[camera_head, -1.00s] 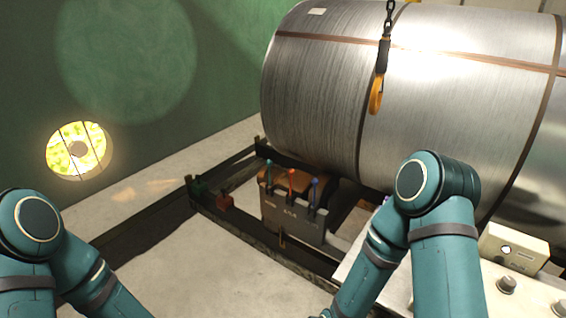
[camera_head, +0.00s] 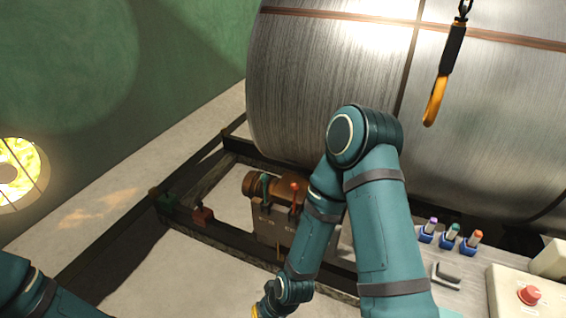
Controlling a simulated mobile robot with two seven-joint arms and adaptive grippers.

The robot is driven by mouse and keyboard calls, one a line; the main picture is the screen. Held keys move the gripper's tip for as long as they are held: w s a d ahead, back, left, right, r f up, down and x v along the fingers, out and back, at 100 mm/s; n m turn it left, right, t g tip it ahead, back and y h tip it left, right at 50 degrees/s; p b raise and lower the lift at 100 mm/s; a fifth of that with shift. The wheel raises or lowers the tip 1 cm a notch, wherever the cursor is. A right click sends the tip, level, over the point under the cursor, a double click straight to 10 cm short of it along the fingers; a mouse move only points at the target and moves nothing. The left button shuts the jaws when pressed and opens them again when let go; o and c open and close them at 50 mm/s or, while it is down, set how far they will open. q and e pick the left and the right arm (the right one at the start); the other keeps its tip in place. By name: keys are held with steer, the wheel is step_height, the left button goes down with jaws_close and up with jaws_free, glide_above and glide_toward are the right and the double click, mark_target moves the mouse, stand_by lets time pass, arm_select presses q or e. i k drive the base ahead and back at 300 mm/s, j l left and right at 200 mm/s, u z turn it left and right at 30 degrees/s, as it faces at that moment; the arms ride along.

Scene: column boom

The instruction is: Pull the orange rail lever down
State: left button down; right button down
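A short orange-topped lever (camera_head: 475,238) stands upright in a blue base on the white console at right, beside a green-topped lever (camera_head: 450,233) and a purple-topped lever (camera_head: 428,228). A red-orange lever (camera_head: 294,190) and a green lever (camera_head: 265,182) stand on a dark box (camera_head: 272,230) on the floor frame. I cannot tell for certain which lever the task names.
A large metal coil (camera_head: 330,90) fills the upper right. A yellow hook (camera_head: 435,100) hangs before it. The console (camera_head: 475,280) also carries a red button (camera_head: 529,295) and a grey bracket (camera_head: 446,273). Dark floor rails (camera_head: 100,255) run at left.

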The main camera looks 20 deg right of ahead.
mark_target(295, 186)
steer(key=i+l, duration=0.35)
steer(key=i, duration=0.15)
steer(key=i+l, duration=0.35)
steer(key=i, duration=0.15)
